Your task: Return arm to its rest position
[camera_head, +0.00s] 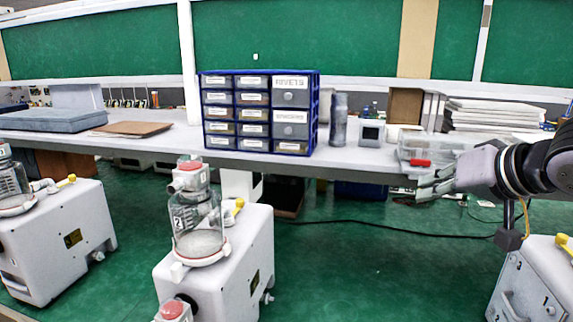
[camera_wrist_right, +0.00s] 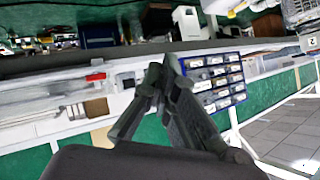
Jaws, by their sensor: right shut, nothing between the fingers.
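My right arm comes in from the right in the head view, and its gripper (camera_head: 436,184) is raised in front of the workbench, pointing left. In the right wrist view the same gripper (camera_wrist_right: 160,75) has its fingers together with nothing between them. A white canister pump (camera_head: 222,262) with a clear jar marked 2 (camera_head: 197,238) stands at centre left, apart from the gripper. Another white pump (camera_head: 52,240) stands at the far left. A white pump body (camera_head: 530,285) shows at the lower right, below my right arm. My left gripper is out of view.
The long workbench (camera_head: 350,165) bears a blue drawer cabinet (camera_head: 262,112), a dark cylinder (camera_head: 338,120), a clear box with a red part (camera_head: 425,150) and stacked white sheets (camera_head: 490,113). A black cable (camera_head: 380,229) crosses the green floor.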

